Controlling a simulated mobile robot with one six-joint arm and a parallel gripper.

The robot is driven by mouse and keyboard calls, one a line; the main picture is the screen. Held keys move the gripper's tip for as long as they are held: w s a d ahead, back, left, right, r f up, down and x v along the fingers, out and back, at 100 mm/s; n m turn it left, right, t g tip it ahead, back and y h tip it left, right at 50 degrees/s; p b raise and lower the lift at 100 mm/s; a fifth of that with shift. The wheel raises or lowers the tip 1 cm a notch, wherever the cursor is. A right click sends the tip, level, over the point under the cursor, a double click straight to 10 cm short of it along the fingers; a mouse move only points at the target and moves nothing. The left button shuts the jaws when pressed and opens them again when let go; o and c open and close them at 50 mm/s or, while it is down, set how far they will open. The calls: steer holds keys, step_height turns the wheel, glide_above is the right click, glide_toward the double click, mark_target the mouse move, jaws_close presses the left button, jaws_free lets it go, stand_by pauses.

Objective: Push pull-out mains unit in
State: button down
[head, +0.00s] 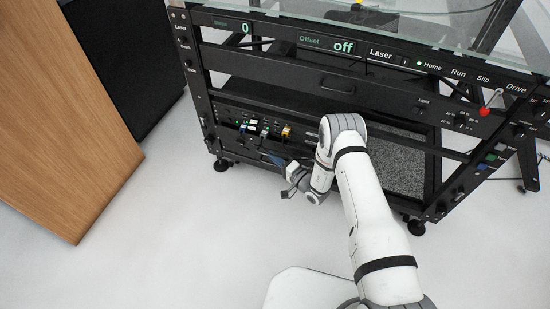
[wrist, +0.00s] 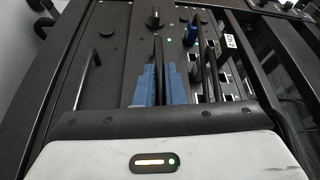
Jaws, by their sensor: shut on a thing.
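The mains unit shows in the head view as a black panel with sockets and coloured plugs (head: 263,129), low in the left of the black rack. My gripper (head: 277,160) is at the lower front of this unit, partly hidden by my wrist. In the wrist view, the blue fingers of my gripper (wrist: 158,84) are shut on a thin dark bar (wrist: 158,52), which looks like a handle on the black front panel (wrist: 120,48). A black knob (wrist: 153,19) sits just beyond the bar. How far the unit stands out of the rack is hard to tell.
The rack (head: 335,84) stands on feet on a pale floor (head: 180,235). A wooden cabinet (head: 62,120) stands to the left. A second handle (wrist: 88,76) is left of the fingers. Floor in front is clear.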

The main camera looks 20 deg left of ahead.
mark_target(274, 149)
steer(key=shift+w, duration=0.1)
steer(key=w+b, duration=0.2)
steer(key=shift+w+d+f, duration=0.15)
steer(key=shift+w, duration=0.15)
steer(key=shift+w+r, duration=0.1)
steer(key=shift+r, duration=0.15)
steer(key=c, duration=1.5)
jaws_free()
steer(key=shift+f, duration=0.1)
steer(key=p+v, duration=0.2)
steer(key=v, duration=0.6)
steer(key=shift+p, duration=0.3)
